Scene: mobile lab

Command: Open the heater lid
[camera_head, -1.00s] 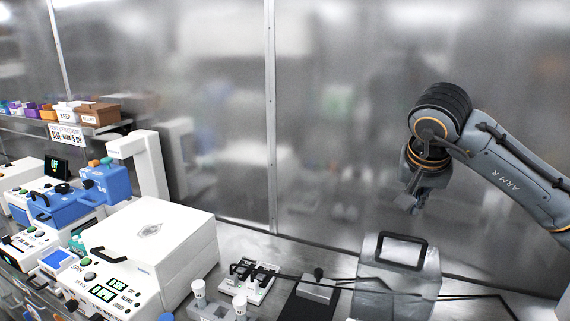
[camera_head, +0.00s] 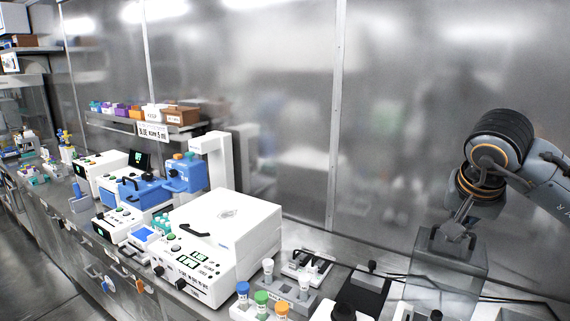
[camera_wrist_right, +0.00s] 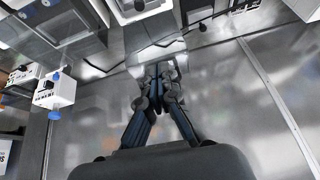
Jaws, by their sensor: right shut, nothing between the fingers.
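No label I can read names the heater. A large white machine (camera_head: 222,240) with a black handle (camera_head: 193,232) on its closed lid stands left of centre in the head view. A grey see-through box (camera_head: 448,268) with a dark handle on top stands at the right. My right gripper (camera_head: 461,232) points down close over this box's top; whether it touches is unclear. The right wrist view shows its fingers (camera_wrist_right: 156,75) together and empty. My left gripper is not in view.
Blue-lidded devices (camera_head: 147,190) and a white stand (camera_head: 217,160) are left of the large machine. A rack with coloured caps (camera_head: 262,305) is in front. A shelf with bins (camera_head: 150,115) hangs on the back wall. Cables (camera_head: 400,275) run along the bench.

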